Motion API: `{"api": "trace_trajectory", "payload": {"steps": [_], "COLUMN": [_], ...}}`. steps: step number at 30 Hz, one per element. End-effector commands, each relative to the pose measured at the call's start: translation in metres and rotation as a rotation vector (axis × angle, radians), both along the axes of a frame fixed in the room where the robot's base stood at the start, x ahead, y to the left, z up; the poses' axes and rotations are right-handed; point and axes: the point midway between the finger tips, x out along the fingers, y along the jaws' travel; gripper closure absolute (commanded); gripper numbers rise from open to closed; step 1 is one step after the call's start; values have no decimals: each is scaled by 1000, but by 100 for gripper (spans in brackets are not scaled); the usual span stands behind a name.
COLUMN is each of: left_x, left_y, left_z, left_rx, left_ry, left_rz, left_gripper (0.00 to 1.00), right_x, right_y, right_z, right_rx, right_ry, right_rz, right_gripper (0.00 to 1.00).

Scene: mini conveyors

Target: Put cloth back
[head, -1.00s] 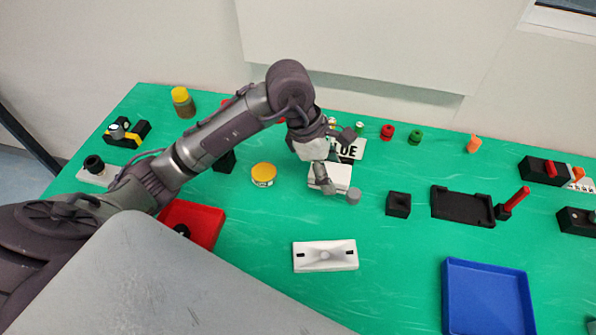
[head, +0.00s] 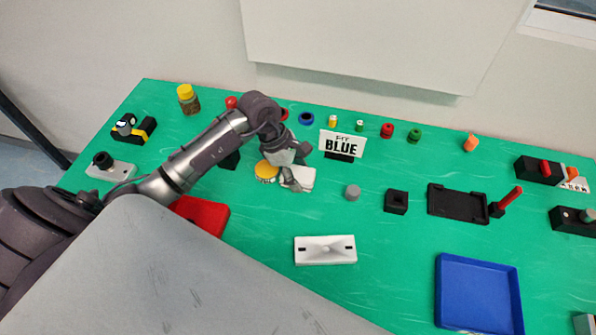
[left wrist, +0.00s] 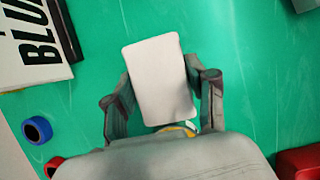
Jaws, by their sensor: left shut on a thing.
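The cloth is a white, flat rectangular pad (head: 303,176), seen in the head view just right of a round yellow-lidded tin (head: 266,171). My left gripper (head: 291,176) is shut on it and hides its left part. In the left wrist view the cloth (left wrist: 160,75) lies between the two fingers (left wrist: 160,95), one at each long side. A bit of yellow shows beneath its lower end. How far the cloth is above the green table is hard to tell. My right gripper is not in view.
On the green table (head: 400,260), a "BLUE" sign (head: 342,146) stands behind the cloth. A blue tray (head: 480,295) is at front right.

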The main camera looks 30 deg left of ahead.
Motion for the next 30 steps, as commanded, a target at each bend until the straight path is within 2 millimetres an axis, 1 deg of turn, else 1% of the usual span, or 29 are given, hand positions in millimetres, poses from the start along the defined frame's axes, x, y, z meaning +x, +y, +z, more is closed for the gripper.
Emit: {"api": "trace_trajectory", "payload": {"steps": [6, 7, 11, 12, 20, 23, 24, 26, 30], "left_x": [0, 0, 0, 0, 0, 0, 0, 0, -2], "left_y": [0, 0, 0, 0, 0, -1, 1, 5, 16], "left_z": [-4, -4, -2, -2, -2, 2, 4, 11, 36], "left_rx": [0, 0, 0, 0, -1, -1, 0, 2, 5], "left_ry": [0, 1, 1, 1, 0, 0, -2, -5, -6], "left_rz": [-1, -1, 0, 0, 0, 0, 1, 1, 1], "left_gripper": [76, 42, 20, 19, 19, 19, 19, 19, 19], "right_x": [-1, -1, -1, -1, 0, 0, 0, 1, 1], "right_y": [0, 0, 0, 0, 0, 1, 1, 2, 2], "right_z": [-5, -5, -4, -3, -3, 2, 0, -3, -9], "right_rx": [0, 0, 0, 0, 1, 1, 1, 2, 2], "right_ry": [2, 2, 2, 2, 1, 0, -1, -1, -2], "right_rz": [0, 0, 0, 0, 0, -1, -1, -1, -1], "right_gripper": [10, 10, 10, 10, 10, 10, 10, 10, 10]}}
